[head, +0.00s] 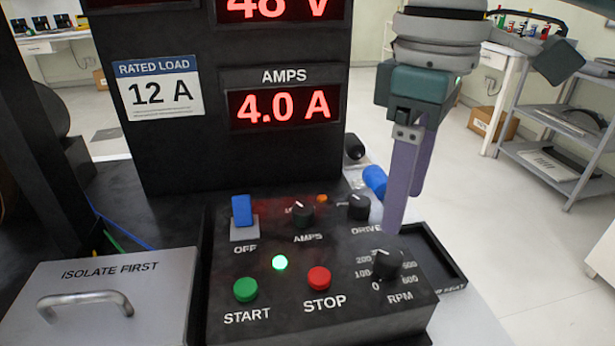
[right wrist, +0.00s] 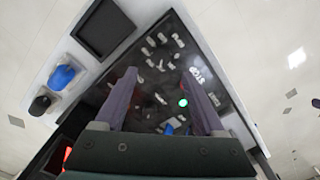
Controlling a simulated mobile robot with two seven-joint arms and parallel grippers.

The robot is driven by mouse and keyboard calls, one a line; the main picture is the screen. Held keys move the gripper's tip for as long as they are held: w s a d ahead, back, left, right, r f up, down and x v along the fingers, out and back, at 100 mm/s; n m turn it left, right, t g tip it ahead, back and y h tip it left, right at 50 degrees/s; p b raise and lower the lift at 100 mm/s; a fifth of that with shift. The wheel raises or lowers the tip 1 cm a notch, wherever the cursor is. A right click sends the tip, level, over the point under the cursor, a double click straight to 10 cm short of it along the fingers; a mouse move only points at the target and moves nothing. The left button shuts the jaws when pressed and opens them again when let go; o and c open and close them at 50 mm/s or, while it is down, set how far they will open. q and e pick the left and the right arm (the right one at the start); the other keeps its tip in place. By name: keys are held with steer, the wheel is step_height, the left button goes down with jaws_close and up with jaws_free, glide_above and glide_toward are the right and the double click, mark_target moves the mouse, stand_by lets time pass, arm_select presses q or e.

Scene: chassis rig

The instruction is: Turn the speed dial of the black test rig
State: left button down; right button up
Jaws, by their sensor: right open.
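The speed dial (head: 387,264) is a black knob labelled RPM at the right of the control panel on the black test rig (head: 290,320). Its white mark points up and slightly left, near the 200 side of its scale. My right gripper (head: 405,208) is open and empty, pointing down just above and behind the dial, apparently not touching it. In the right wrist view its two fingers (right wrist: 162,72) stand apart over the panel; the dial is too small there to pick out surely. My left gripper is not in view.
The panel has a lit green lamp (head: 280,263), green START button (head: 246,290), red STOP button (head: 318,279), blue switch (head: 242,210), AMPS knob (head: 301,214) and DRIVE knob (head: 359,207). The amps display (head: 284,106) reads 4.0 A. A black tray (head: 440,262) adjoins right.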

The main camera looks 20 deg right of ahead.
mark_target(391, 255)
steer(key=f, duration=0.3)
steer(key=f+b, duration=0.1)
steer(key=f, duration=0.3)
steer(key=shift+s+a+f, duration=0.1)
steer(key=shift+a+f, duration=0.1)
steer(key=shift+f, duration=0.55)
steer(key=shift+d, duration=0.1)
steer(key=shift+c, duration=0.2)
jaws_close()
